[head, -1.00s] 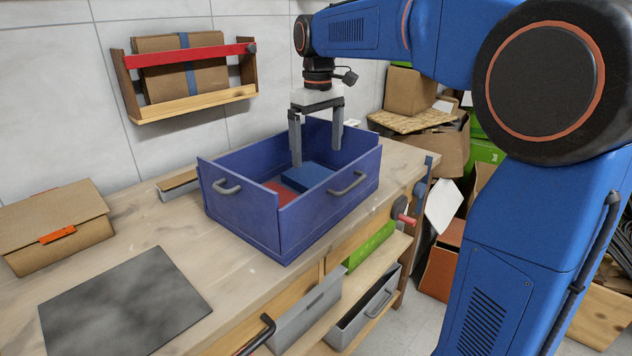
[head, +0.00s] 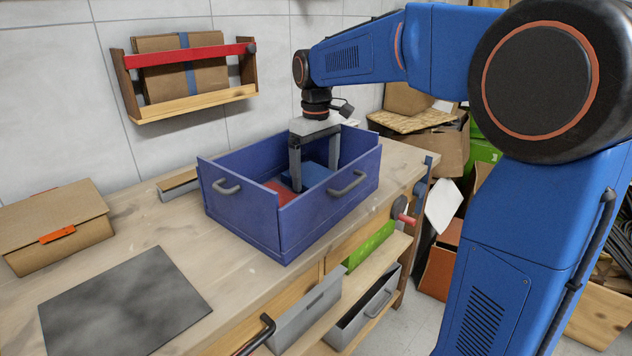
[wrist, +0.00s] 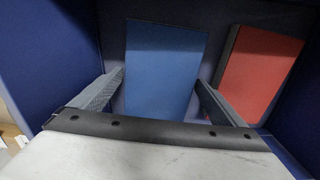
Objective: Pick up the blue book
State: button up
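The blue book (head: 318,173) lies flat in the blue crate (head: 327,211) on the workbench. In the wrist view the blue book (wrist: 165,65) runs up the middle, between the two fingers. My gripper (head: 314,188) is lowered into the crate with its fingers apart, one at each side of the book. In the wrist view my gripper (wrist: 160,82) is open, and a narrow gap shows beside the book. Whether either finger touches the book I cannot tell. The lower end of the far finger is hidden in the head view.
A red book (wrist: 262,72) lies to the right of the blue one in the wrist view, close to the right finger. The crate walls stand close around. A dark flat plate (head: 124,304) and a cardboard box (head: 55,225) are on the bench at left.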

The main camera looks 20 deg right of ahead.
aim_at(316, 176)
jog(key=c, duration=0.9)
jog(key=shift+r, duration=0.1)
jog(key=shift+r, duration=7.95)
